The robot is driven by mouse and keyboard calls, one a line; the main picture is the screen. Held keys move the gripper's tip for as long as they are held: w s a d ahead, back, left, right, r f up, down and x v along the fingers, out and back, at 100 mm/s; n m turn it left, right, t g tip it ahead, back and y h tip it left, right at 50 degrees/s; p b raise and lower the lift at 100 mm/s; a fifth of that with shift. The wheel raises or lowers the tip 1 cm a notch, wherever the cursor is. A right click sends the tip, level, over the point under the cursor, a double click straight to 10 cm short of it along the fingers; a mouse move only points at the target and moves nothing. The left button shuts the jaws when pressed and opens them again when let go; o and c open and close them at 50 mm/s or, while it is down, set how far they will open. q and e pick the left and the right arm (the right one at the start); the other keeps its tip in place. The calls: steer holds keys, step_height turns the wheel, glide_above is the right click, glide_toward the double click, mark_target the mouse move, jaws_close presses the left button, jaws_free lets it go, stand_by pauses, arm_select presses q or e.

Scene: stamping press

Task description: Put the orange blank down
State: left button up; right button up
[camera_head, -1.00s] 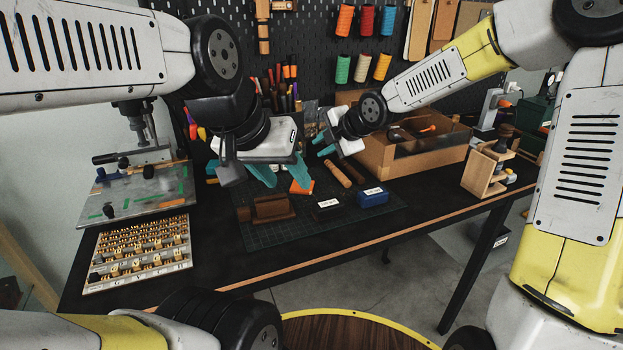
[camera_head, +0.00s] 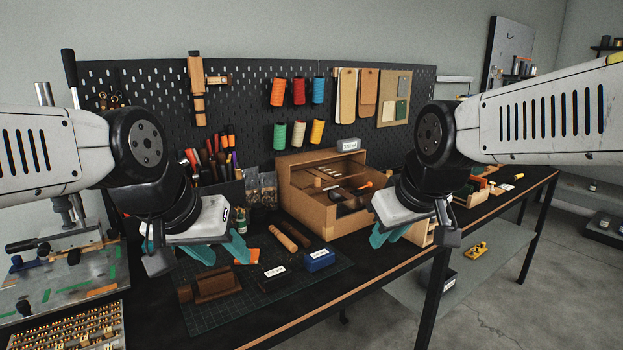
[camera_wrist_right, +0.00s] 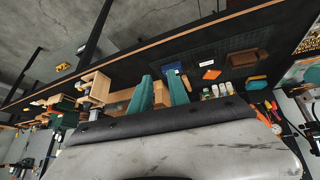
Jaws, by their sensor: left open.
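The orange blank (camera_head: 253,256) lies on the dark cutting mat (camera_head: 215,315), partly hidden behind a finger of my left gripper in the head view. In the right wrist view the blank (camera_wrist_right: 211,74) shows flat on the mat, with nothing gripping it. My left gripper (camera_head: 218,252) is open above the back left of the mat, its teal fingers spread and empty. My right gripper (camera_head: 395,236) is in front of the cardboard box, right of the mat. Its two teal fingers (camera_wrist_right: 163,92) stand apart in the wrist view, with only background between them.
A brown block (camera_head: 210,285), a black block (camera_head: 275,272), a blue box (camera_head: 319,261) and a brown roller (camera_head: 285,241) lie on the mat. The cardboard box (camera_head: 310,205) stands behind. A letter tray (camera_head: 75,328) and the press plate (camera_head: 60,285) are at left.

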steer(key=s+m, duration=0.2)
steer(key=s, duration=0.1)
steer(key=s+d+m, duration=0.1)
steer(key=s+m, duration=0.1)
steer(key=shift+s+f+y, duration=0.15)
steer(key=shift+f+y, duration=0.05)
steer(key=shift+y, duration=0.2)
steer(key=shift+d, duration=0.1)
stand_by(0.6)
